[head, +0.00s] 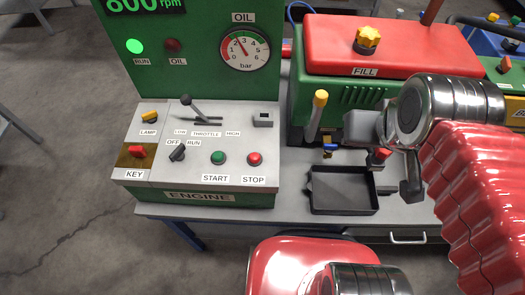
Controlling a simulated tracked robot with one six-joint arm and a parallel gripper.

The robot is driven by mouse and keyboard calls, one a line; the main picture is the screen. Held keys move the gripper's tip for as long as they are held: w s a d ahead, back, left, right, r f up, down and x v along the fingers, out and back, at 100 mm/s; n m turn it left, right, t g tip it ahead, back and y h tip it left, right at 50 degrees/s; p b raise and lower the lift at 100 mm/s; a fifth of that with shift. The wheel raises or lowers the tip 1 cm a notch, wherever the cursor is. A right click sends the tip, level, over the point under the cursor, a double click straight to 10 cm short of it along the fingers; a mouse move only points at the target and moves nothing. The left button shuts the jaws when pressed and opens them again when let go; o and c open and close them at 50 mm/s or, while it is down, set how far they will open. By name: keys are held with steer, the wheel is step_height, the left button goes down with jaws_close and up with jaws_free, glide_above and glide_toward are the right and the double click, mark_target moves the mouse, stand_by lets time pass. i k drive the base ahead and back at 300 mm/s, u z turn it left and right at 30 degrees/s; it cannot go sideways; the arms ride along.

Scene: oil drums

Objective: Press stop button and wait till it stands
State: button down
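The red STOP button (255,158) sits at the right of the sloped grey engine panel (222,142), beside the green START button (218,157). The green RUN lamp (134,46) is bright, and the red OIL lamp (173,45) is dark. The rpm display (146,5) shows green digits and is cut off by the top edge. The oil gauge (245,49) needle points up and left, near 2 to 3. My gripper (410,188) is to the right of the panel, clear of the STOP button, partly hidden by my wrist; its opening cannot be made out.
A throttle lever (193,105), a black OFF/RUN switch (178,152) and a red key switch (137,151) share the panel. A black tray (342,190), a yellow-topped lever (318,110) and a green engine with a red tank (375,45) stand to the right.

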mark_target(254, 159)
steer(key=z, duration=0.05)
steer(key=k, duration=1.3)
steer(key=u, duration=1.25)
steer(key=i, duration=1)
steer(key=u, duration=0.05)
